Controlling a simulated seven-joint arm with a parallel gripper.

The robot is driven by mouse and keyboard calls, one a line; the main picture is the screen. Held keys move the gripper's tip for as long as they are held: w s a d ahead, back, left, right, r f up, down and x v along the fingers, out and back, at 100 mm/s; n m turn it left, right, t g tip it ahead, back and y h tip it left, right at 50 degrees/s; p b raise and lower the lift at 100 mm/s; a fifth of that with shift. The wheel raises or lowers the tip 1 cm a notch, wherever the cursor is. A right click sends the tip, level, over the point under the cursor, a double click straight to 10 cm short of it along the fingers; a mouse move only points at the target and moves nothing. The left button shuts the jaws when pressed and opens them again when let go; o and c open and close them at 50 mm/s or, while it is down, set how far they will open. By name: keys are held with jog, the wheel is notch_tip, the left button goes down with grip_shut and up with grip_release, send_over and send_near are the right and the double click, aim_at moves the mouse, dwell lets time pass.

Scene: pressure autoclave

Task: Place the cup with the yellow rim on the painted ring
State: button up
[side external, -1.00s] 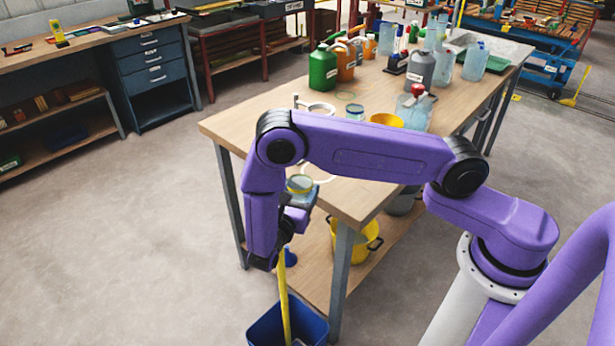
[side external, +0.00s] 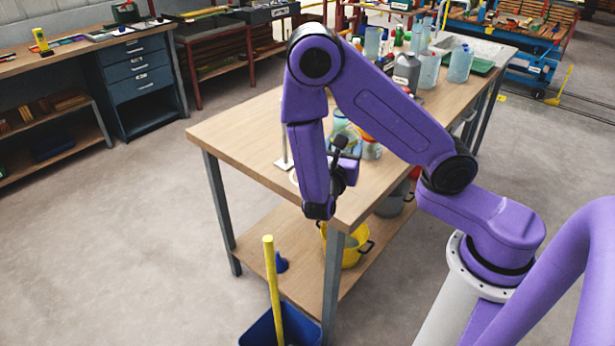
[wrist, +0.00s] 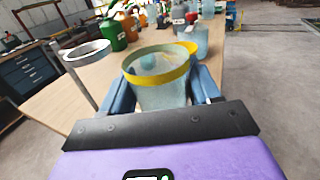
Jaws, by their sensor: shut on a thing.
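The cup with the yellow rim (wrist: 160,85) is clear and stands upright between the two blue fingers of my gripper (wrist: 164,92), which is shut on it. In the side external view the cup (side external: 344,136) is partly hidden by my arm, and my gripper (side external: 346,165) is over the near end of the bench. A small piece of a white mark (side external: 293,177) shows on the bench top just left of my arm. It may be the painted ring; my arm hides the rest. In the wrist view the held cup covers the bench top directly ahead.
A stand with a pale hoop (wrist: 86,53) rises left of the cup; its post (side external: 285,148) is beside my arm. The bench's near left corner is bare.

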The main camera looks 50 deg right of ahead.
jog(key=shift+s+d+r, duration=0.25)
jog(key=shift+d, duration=0.1)
jog(key=shift+w+d, duration=0.1)
jog(key=shift+d, duration=0.05)
jog(key=w+f, duration=0.3)
jog(key=w, duration=0.1)
jog(key=w+d+f, duration=0.1)
jog(key=w+f, duration=0.2)
jog(key=w, duration=0.1)
jog(key=w+d+f, duration=0.1)
jog(key=w+f, duration=0.2)
jog(key=w, duration=0.2)
jog(key=shift+w+f, duration=0.1)
jog(key=shift+f, duration=0.15)
jog(key=shift+w+f, duration=0.1)
jog(key=shift+f, duration=1.55)
jog(key=shift+f, duration=0.2)
jog(key=o, duration=1)
